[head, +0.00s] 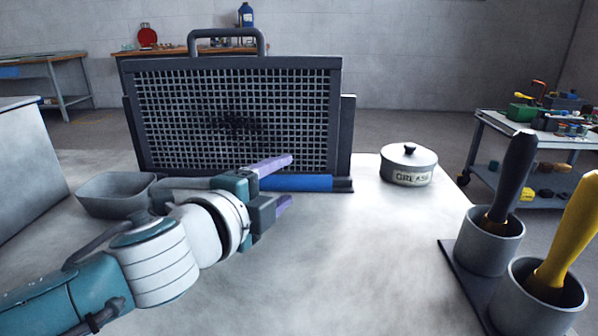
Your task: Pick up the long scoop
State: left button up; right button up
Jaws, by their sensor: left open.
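My left gripper (286,182) reaches in from the left over the pale table. Its two purple fingers are apart and nothing is between them. They point right, in front of the mesh panel. No thing is clearly recognisable as the long scoop. A black handle (513,175) leans up out of a grey cup at the right, and a yellow handle (572,235) out of a nearer one. The lower ends of both are hidden in the cups, so I cannot tell whether either is a scoop. Both are well right of my left gripper. My right gripper is not in view.
A dark mesh panel (235,95) with a top handle stands behind the gripper, a blue bar (296,183) at its foot. A grey tray (112,190) is left, a lidded grease pot (408,165) right. The grey cups (490,246) stand near the right edge. The middle table is clear.

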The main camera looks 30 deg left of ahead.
pick_arm(q)
jog(key=shift+w+a+f, duration=0.1)
jog(key=shift+w, duration=0.45)
grip_shut()
dwell(1.0)
